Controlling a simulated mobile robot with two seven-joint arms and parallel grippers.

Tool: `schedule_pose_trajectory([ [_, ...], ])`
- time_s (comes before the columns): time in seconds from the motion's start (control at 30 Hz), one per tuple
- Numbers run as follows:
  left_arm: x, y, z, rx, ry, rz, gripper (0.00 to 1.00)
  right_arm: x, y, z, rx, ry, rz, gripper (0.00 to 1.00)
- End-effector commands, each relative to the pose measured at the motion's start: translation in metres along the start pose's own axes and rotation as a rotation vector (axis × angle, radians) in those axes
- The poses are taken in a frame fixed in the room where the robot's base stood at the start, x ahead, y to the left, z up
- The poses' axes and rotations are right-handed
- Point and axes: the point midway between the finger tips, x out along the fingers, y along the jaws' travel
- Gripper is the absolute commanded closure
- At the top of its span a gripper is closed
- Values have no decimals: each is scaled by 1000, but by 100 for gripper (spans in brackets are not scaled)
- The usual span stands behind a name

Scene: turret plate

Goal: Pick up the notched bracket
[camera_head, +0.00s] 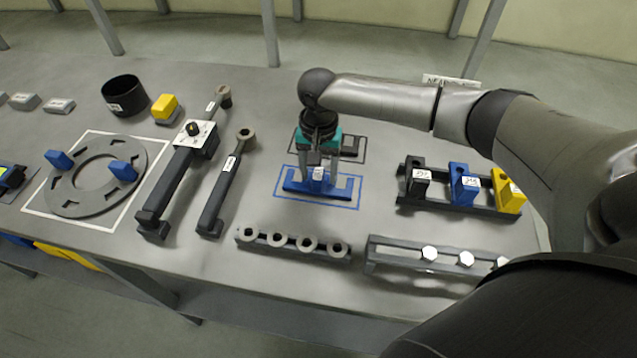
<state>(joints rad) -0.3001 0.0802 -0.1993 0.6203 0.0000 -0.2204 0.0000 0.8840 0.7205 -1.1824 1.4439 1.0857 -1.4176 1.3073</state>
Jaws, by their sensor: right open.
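The notched bracket (326,191) is a blue piece lying inside a blue outlined rectangle near the middle of the table in the head view. A small pale label shows at its middle. My right gripper (318,174) points down directly over the bracket, its fingers around the bracket's raised middle part. The gripper is open, and I cannot tell whether the fingers touch the bracket. The gripper hides part of the bracket's middle. My left gripper is not in view.
A dark piece (350,146) sits in a black outline just behind. A washer rack (292,244) and bolt rack (400,258) stand in front. A block rack (460,200) is right, long tools (226,185) left, and a ring plate (92,200) far left.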

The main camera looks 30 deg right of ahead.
Motion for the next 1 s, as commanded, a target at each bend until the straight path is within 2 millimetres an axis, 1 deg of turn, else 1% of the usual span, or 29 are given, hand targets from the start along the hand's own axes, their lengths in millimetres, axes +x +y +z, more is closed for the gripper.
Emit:
schedule_pose_trajectory([
  [0.07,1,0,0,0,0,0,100,5,0,0,-1,0,-1,38],
  [0.27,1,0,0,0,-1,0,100,5,0,0,-1,1,-1,38],
  [0.37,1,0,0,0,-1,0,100,5,0,0,-1,1,-1,46],
  [0.83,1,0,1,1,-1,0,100,5,0,0,0,0,-1,99],
  [1.0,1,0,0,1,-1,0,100,5,0,0,0,1,-1,100],
])
